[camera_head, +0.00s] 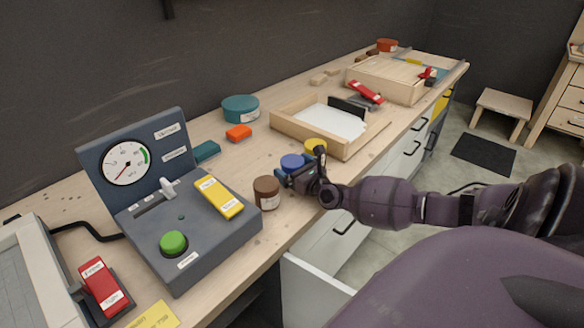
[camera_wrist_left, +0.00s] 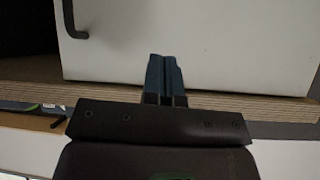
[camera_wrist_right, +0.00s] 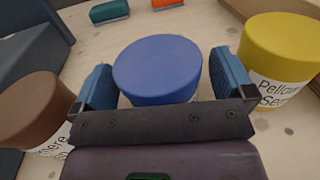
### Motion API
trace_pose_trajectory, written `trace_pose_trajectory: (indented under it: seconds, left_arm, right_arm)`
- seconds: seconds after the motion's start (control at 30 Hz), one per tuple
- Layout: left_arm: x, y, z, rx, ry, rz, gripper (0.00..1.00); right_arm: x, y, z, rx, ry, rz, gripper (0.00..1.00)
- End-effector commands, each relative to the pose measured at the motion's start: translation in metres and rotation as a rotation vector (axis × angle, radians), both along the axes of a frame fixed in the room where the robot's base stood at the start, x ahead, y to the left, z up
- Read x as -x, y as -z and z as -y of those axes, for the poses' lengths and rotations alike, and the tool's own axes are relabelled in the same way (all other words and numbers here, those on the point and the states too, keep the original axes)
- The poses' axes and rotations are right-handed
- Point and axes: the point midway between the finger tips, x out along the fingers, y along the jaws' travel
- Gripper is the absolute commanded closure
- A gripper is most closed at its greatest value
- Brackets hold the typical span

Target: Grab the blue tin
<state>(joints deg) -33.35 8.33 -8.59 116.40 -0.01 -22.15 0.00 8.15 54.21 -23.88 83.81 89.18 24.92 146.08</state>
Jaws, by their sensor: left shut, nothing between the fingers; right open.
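The blue tin (camera_head: 292,162) stands upright on the wooden workbench, between a brown tin (camera_head: 266,191) and a yellow tin (camera_head: 315,146). In the right wrist view the blue tin (camera_wrist_right: 158,68) sits between the two spread blue fingers of my right gripper (camera_wrist_right: 162,88). Small gaps show on both sides, so the fingers look apart from it. In the head view my right gripper (camera_head: 300,177) is low at the bench's front edge, beside the tin and partly covering it. My left gripper (camera_wrist_left: 166,75) is shut and empty, seen only in the left wrist view in front of a pale cabinet front.
The brown tin (camera_wrist_right: 40,112) and yellow tin (camera_wrist_right: 282,62) stand close outside my right fingers. A grey control box (camera_head: 190,235) with a gauge is at the left. A wooden tray (camera_head: 290,125) and a teal tin (camera_head: 240,109) are behind. An open drawer (camera_head: 310,290) juts out below the bench.

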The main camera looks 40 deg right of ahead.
Motion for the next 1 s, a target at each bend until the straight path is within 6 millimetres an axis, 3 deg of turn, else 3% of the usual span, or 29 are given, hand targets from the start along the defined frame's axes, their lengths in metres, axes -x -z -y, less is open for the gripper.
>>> trace_pose_trajectory:
  seconds: [0.37, 0.7, 1.0]
  left_arm:
    - [0.0003, 0.0009, -0.0001, 0.000, 0.000, -0.002, 1.00]
    - [0.0005, 0.0015, 0.0000, 0.000, 0.000, -0.003, 1.00]
    - [0.0003, 0.0003, -0.0002, 0.000, 0.000, -0.003, 1.00]
  right_arm:
    - [-0.0059, 0.0002, 0.0005, 0.001, 0.000, -0.001, 0.02]
    - [-0.0057, 0.0002, 0.0005, 0.001, 0.000, -0.001, 0.54]
    - [-0.0060, -0.0039, 0.0006, 0.001, 0.001, 0.002, 0.55]
